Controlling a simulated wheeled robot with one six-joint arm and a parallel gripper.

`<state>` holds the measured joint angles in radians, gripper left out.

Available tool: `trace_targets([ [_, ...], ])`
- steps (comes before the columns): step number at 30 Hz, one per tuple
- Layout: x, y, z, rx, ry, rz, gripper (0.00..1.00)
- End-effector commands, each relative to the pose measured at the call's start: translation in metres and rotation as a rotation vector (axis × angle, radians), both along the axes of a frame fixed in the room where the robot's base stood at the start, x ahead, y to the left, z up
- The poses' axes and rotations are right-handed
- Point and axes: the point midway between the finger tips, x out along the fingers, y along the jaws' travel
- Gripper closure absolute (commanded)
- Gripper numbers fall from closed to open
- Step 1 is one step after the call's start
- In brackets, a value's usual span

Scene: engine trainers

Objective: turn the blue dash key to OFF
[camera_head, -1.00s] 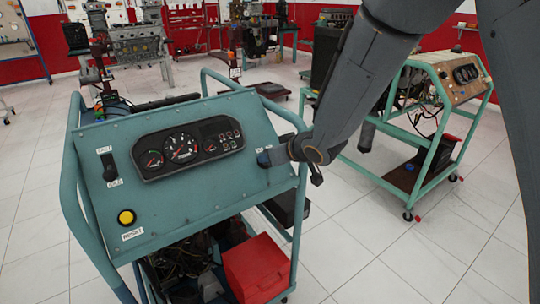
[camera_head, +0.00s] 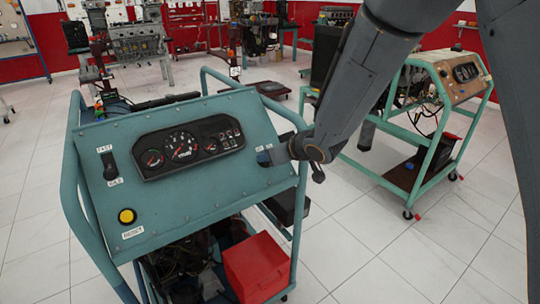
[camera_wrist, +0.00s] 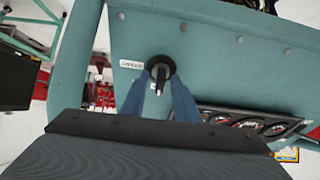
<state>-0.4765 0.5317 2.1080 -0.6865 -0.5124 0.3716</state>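The blue-green dash panel (camera_head: 200,190) carries a key switch near its right edge. In the head view a small blue part (camera_head: 263,158) shows there beside my gripper (camera_head: 272,156), which hides most of the switch; I cannot tell if it is the key or a fingertip. In the wrist view the switch (camera_wrist: 161,67) is a dark round collar with a dark stem, a small white label beside it. The two bluish fingers of my gripper (camera_wrist: 162,86) stand on either side of the stem, apparently with gaps. The key's exact position cannot be read.
The gauge cluster (camera_head: 187,146) sits left of the switch. A FAST/IDLE lever (camera_head: 109,166) and a yellow button (camera_head: 127,216) are further left. The stand's tube frame (camera_head: 300,200) runs close to my arm. Another trainer (camera_head: 430,120) stands at right, with clear floor between.

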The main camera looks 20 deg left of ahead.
Motion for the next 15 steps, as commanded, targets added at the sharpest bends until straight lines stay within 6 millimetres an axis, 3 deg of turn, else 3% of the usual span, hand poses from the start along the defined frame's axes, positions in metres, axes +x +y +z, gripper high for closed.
trace_targets([
  [15,-0.033,-0.04,0.038,0.001,-0.002,-0.002,0.72],
])
